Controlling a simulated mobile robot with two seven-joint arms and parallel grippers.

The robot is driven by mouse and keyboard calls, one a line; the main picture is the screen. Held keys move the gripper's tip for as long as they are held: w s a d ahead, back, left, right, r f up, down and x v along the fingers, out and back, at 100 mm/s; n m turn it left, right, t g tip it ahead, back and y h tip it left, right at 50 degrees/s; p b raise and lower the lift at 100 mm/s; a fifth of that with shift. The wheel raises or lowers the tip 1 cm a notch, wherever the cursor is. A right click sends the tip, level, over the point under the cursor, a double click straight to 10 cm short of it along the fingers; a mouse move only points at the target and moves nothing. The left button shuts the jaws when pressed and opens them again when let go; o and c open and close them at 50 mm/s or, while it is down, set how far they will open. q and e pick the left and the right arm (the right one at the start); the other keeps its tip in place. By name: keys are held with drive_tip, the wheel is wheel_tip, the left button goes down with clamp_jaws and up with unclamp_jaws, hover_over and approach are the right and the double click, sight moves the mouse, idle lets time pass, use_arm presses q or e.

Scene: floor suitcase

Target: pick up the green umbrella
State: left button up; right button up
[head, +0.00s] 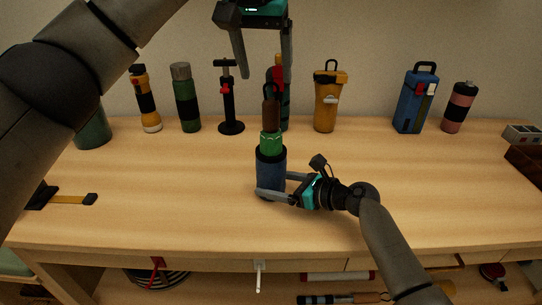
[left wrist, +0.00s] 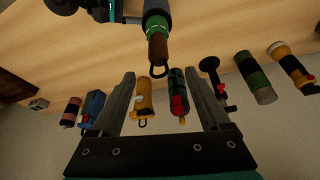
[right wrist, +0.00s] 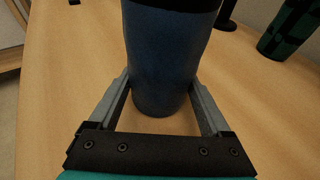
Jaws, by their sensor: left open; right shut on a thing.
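The green umbrella (head: 271,143) stands upright in a dark blue sleeve (head: 271,174) on the table. Its brown handle with a black loop points up; its lower part is hidden in the sleeve. My right gripper (head: 273,186) is shut on the sleeve, one finger on each side near its base, as the right wrist view shows with the blue wall (right wrist: 165,60) between the fingers. My left gripper (head: 264,76) is open and empty, pointing down above the handle. In the left wrist view the handle (left wrist: 158,48) lies ahead of the open fingers, apart from them.
Several bottles stand along the back, including a yellow one (head: 325,100), a blue one (head: 415,100) and a green one (head: 186,100). A dark bottle with red (head: 278,75) stands behind the handle. A black stand (head: 231,105) is nearby.

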sight(270, 101)
use_arm(q)
drive_tip(key=x, duration=1)
drive_tip(key=shift+s+d, duration=0.1)
drive_tip(key=shift+r, duration=0.1)
clamp_jaws()
idle(0.3)
idle(0.8)
